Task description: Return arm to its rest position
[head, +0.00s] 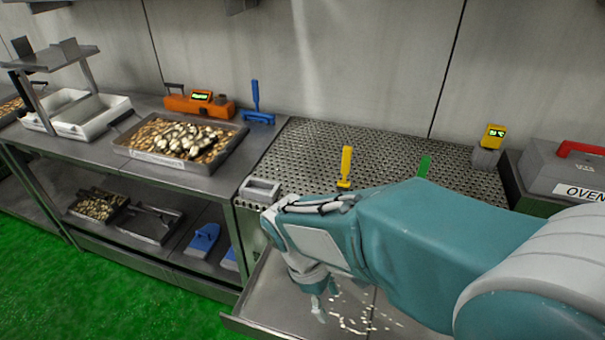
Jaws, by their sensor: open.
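My teal and white arm reaches in from the right edge of the head view, bent across the right bench. My gripper (318,305) hangs at its end, pointing down over a grey metal tray (262,300) at the front of the bench. The fingers are small and partly hidden by the wrist. I see nothing held between them. Small pale pieces (360,318) lie scattered on the tray beside the gripper.
A perforated metal bench (300,160) with yellow (346,168) and green (424,166) handles lies behind my arm. A box marked OVEN (565,172) stands right. Left, a counter holds a filled tray (180,140), an orange device (200,103) and a blue tool (256,100). Green floor (90,290) is clear.

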